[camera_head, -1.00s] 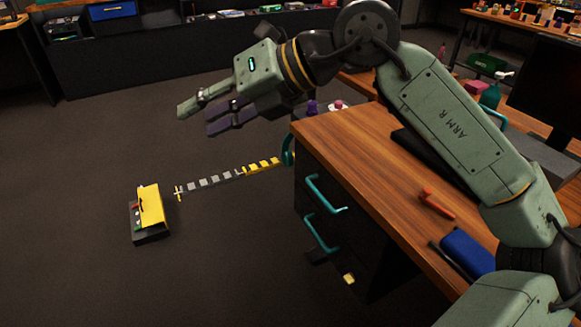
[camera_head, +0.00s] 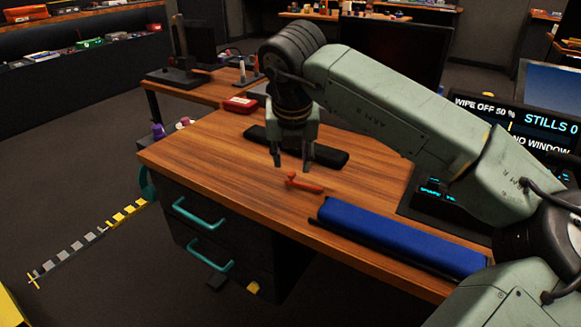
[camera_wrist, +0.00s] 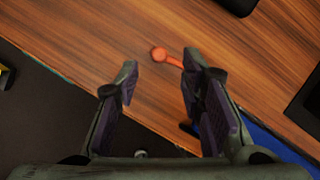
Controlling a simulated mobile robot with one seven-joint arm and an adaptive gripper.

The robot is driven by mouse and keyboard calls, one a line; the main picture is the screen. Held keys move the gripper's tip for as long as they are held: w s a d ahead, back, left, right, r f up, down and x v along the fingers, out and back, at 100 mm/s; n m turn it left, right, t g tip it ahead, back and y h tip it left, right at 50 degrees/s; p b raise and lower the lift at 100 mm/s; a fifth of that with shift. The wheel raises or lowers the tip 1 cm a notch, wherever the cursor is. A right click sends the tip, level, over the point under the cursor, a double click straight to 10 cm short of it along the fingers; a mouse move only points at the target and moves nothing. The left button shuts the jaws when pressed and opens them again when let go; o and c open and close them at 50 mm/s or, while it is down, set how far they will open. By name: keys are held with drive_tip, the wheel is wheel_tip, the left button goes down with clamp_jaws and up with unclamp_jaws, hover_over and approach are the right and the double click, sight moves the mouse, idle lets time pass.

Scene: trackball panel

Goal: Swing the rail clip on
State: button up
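A small orange-red piece (camera_head: 305,185) with a round knob at one end and a short bar lies on the wooden desk. It may be the rail clip, but the frames do not name it. My gripper (camera_head: 292,164) is open and empty, pointing down above the desk just behind this piece. In the wrist view the knob end of the orange-red piece (camera_wrist: 159,54) shows just beyond the fingertips of my gripper (camera_wrist: 160,68), nearer the right finger. Its bar runs partly behind that finger. I see no contact.
A long blue bar (camera_head: 400,238) lies along the front edge of the desk (camera_head: 215,148). A black bar (camera_head: 325,153) lies behind my gripper. A dark console with lit displays (camera_head: 440,193) stands to the right. Bare wood lies left of the orange-red piece.

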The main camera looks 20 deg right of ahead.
sight(291, 173)
drive_tip(key=shift+x, duration=2.1)
drive_tip(key=shift+a, duration=0.1)
drive_tip(key=shift+c, duration=0.2)
clamp_jaws()
